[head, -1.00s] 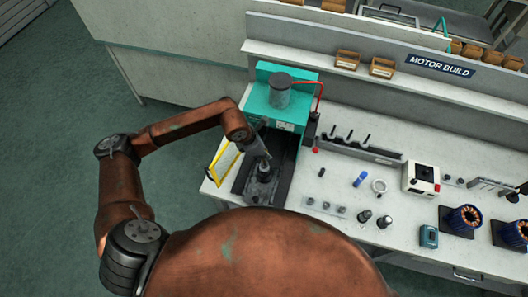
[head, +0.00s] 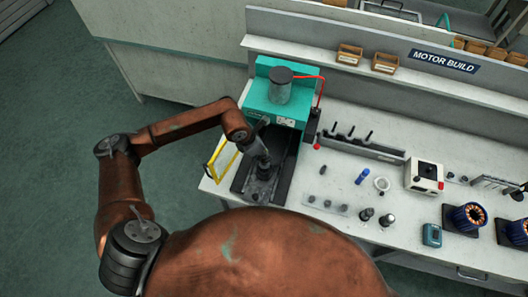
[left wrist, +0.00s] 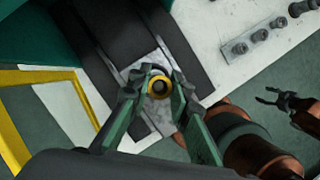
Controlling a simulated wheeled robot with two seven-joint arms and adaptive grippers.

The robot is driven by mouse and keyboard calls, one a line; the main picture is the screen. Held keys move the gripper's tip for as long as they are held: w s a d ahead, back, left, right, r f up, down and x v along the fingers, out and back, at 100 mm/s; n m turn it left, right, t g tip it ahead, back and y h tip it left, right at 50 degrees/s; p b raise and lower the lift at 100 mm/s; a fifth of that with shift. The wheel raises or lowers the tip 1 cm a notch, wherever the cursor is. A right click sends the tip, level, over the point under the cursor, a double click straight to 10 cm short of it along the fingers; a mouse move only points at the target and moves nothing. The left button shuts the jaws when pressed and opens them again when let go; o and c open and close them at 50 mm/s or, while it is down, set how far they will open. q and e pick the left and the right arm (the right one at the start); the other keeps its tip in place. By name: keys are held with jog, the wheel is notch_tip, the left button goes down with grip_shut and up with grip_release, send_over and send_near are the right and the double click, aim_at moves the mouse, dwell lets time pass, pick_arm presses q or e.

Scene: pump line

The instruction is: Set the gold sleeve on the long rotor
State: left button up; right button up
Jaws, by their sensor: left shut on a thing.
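My left gripper (head: 263,162) reaches down over the bed of the teal press (head: 276,106). In the left wrist view, its fingertips (left wrist: 156,88) are shut on the gold sleeve (left wrist: 160,86), a small ring with a dark centre, above a grey metal plate (left wrist: 140,66). I cannot tell what is under the ring. Two dark cylinders with shafts, possibly rotors, stand on the bench (head: 387,219) (head: 366,214); I cannot tell which rotor is the long one. My right gripper (left wrist: 272,97) shows at the right of the left wrist view, open and empty.
A yellow frame (head: 219,160) stands at the left of the press. Small parts on a strip (head: 328,206), a blue part (head: 361,177), a white ring (head: 381,184), a rack (head: 362,148) and a white box (head: 425,176) are to the right. Blue stators (head: 468,217) stand farther right.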

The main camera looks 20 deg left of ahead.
pick_arm(q)
jog(key=o, duration=0.9)
jog(key=shift+o, duration=1.3)
jog(key=shift+r+p, duration=1.1)
jog(key=shift+r, duration=1.95)
jog(key=shift+s+a+f, duration=0.1)
